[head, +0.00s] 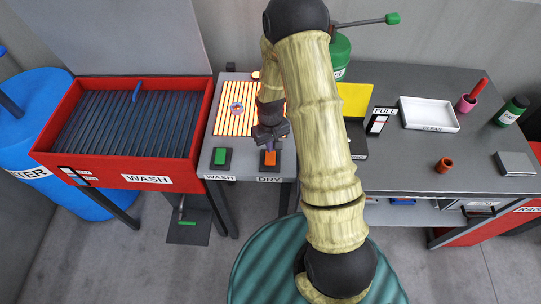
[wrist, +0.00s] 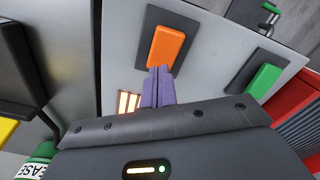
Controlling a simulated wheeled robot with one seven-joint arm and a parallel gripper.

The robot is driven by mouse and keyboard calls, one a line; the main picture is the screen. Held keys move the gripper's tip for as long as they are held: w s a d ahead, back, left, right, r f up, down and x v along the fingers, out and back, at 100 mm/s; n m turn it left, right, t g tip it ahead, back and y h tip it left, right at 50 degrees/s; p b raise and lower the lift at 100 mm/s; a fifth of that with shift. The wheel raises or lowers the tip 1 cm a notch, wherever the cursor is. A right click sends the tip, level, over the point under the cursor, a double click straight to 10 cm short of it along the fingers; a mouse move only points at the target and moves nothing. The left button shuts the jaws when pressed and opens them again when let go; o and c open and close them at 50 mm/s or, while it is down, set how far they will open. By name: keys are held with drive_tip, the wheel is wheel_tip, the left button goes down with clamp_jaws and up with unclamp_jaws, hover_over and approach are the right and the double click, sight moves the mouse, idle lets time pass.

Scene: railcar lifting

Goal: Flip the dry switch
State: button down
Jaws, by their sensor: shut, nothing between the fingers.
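The dry switch is an orange rocker (head: 270,158) on a dark plate above the DRY label (head: 269,180) in the head view. In the wrist view the orange rocker (wrist: 168,47) is at the upper middle. My gripper (head: 270,147) is shut and empty, its purple fingers (wrist: 158,85) close together. In the wrist view the fingertips overlap the lower edge of the orange rocker. I cannot tell whether they touch it.
A green wash switch (head: 221,158) sits left of the dry switch. A glowing slatted heater (head: 229,115) holding a small ring-shaped part lies behind. The red wash basin (head: 49,132) is at left. A white tray (head: 456,126) and loose items stand at right.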

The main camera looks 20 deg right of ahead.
drive_tip(key=shift+r+p, duration=1.8)
drive_tip(key=shift+r, duration=1)
drive_tip(key=s+r+m+t+b, duration=0.1)
drive_tip(key=s+r+m+t, duration=0.1)
drive_tip(key=s+r, duration=1.2)
wheel_tip(320, 180, up, 3)
drive_tip(key=shift+s+r+t+b, duration=0.2)
drive_tip(key=shift+t+b, duration=0.1)
drive_tip(key=shift+b, duration=0.1)
drive_tip(key=shift+d, duration=0.1)
